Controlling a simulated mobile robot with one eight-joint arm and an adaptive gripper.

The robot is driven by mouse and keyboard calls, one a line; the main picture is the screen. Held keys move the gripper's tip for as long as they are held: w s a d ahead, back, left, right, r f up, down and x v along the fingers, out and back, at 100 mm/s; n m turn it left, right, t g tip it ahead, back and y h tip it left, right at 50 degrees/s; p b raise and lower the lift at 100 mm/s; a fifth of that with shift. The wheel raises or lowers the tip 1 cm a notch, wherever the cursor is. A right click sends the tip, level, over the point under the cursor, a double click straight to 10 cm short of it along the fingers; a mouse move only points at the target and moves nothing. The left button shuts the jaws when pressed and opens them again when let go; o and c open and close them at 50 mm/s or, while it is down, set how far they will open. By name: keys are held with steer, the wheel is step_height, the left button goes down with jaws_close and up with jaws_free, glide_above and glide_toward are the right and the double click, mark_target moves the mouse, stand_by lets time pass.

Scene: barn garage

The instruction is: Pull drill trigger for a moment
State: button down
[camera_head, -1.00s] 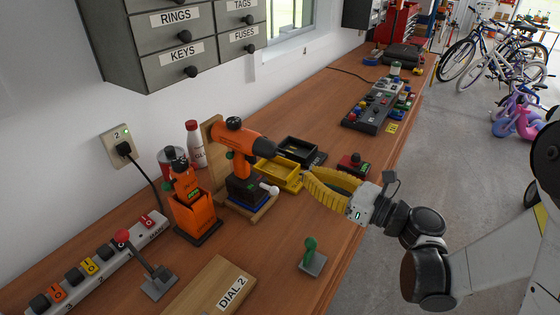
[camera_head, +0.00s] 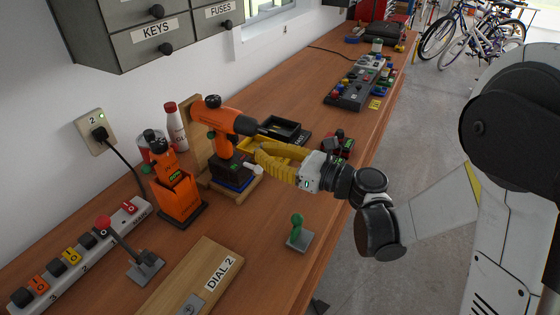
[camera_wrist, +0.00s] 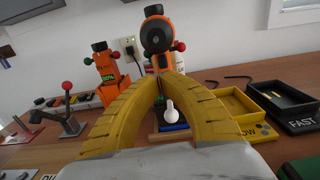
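An orange and black drill (camera_head: 222,122) stands upright on a wood stand on the workbench, its chuck pointing right. In the wrist view the drill (camera_wrist: 156,38) faces me nose first, just beyond my fingertips. My gripper (camera_head: 259,151) has yellow ribbed fingers and is below the drill's chuck, in front of its handle. In the wrist view my gripper's fingers (camera_wrist: 168,77) arch inward and their tips come close together before the handle. I cannot tell whether the tips touch each other or the drill. The trigger is hidden.
A white knob (camera_wrist: 170,111) sits low between my fingers. A yellow tray (camera_wrist: 237,116) and a black tray (camera_wrist: 291,107) are right of the drill. A second orange tool (camera_head: 174,183), a red-topped lever (camera_head: 128,246) and a green lever (camera_head: 297,229) stand nearby.

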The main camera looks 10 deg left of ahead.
mark_target(236, 143)
steer(key=b+x, duration=0.1)
steer(key=x, duration=0.5)
